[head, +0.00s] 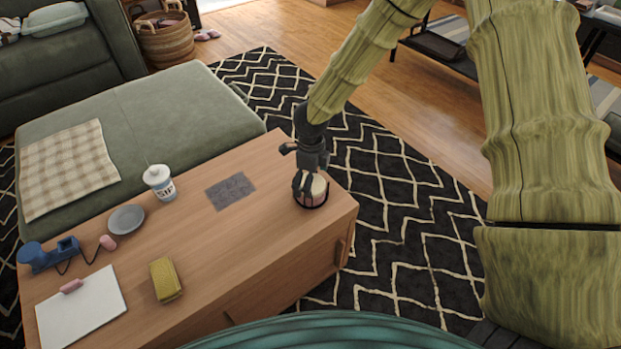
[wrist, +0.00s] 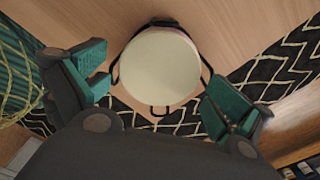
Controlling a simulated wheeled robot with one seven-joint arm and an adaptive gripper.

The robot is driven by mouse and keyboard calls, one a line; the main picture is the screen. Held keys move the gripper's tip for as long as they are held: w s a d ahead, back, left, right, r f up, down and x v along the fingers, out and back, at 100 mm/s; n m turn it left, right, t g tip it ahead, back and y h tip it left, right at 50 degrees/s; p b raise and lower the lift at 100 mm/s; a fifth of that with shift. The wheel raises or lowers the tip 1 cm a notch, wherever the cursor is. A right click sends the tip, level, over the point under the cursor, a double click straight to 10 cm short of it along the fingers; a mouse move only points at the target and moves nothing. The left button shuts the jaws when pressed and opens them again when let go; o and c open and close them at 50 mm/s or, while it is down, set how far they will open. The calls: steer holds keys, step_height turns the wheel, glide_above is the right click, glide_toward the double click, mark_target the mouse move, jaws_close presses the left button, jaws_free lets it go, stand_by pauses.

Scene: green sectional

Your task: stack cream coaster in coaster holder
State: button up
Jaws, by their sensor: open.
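The cream coaster (wrist: 160,66) lies flat in the black coaster holder (wrist: 159,111), as the wrist view shows from above. The holder's thin black wire arms rise around its edge. In the head view the coaster (head: 317,187) shows as a pale round top, with a pinkish side below it, inside the holder (head: 311,206) at the table's right end. My gripper (wrist: 155,95) is open, with its green-padded fingers apart on either side of the holder and nothing between them gripped. In the head view my gripper (head: 308,182) is just above the holder and partly hides it.
The wooden table (head: 215,245) also holds a dark grey patterned mat (head: 230,191), a white cup (head: 159,182), a grey plate (head: 126,219), a yellow sponge-like block (head: 165,280), a blue device (head: 48,254) and a white clipboard (head: 82,310). The table's right edge is close to the holder.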

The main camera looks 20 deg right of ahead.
steer(key=shift+w, duration=0.1)
step_height(320, 180, up, 12)
stand_by(0.6)
stand_by(0.5)
